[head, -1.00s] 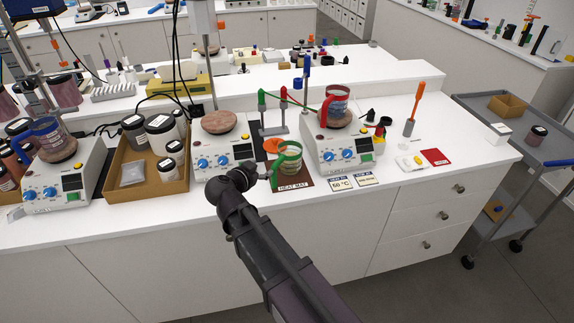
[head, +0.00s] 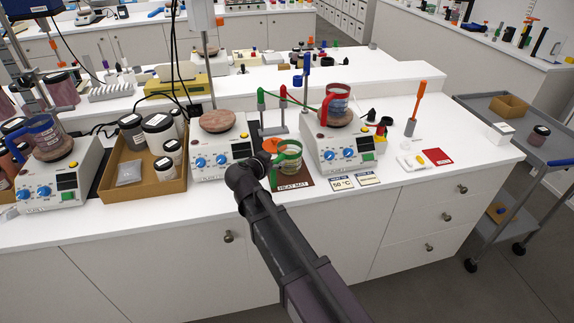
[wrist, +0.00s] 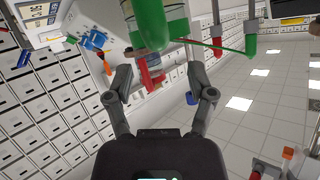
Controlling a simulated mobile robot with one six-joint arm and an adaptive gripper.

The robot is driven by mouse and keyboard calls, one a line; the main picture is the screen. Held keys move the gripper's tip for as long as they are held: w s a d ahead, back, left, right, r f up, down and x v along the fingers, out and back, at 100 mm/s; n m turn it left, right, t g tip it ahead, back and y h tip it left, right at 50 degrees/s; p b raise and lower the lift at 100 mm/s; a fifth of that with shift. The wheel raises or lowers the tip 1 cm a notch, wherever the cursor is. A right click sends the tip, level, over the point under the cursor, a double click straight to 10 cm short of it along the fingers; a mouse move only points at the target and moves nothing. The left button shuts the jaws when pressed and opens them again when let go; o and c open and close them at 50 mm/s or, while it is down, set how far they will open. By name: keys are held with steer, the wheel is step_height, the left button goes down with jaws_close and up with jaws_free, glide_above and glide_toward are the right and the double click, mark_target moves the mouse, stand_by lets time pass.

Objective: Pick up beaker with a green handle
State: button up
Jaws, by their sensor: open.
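The beaker with a green handle (head: 291,160) stands upright on the dark heat mat (head: 297,183), between two hotplates. In the wrist view its green handle (wrist: 150,25) shows large at the top, in front of the glass. My gripper (wrist: 160,70) is open, with its two fingers spread wide and nothing held. The handle appears just ahead of the fingertips, slightly left of the middle between them; contact cannot be told. In the head view my arm hides most of the gripper, just left of the beaker.
A red-handled beaker (head: 337,98) sits on the right hotplate (head: 345,150). A blue-handled beaker (head: 48,138) is on the far left hotplate. A jar tray (head: 155,190) lies left.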

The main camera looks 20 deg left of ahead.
mark_target(278, 158)
steer(key=shift+w+f+b, duration=0.55)
steer(key=shift+w, duration=0.1)
steer(key=shift+b+x, duration=0.7)
steer(key=shift+x, duration=1.1)
jaws_close()
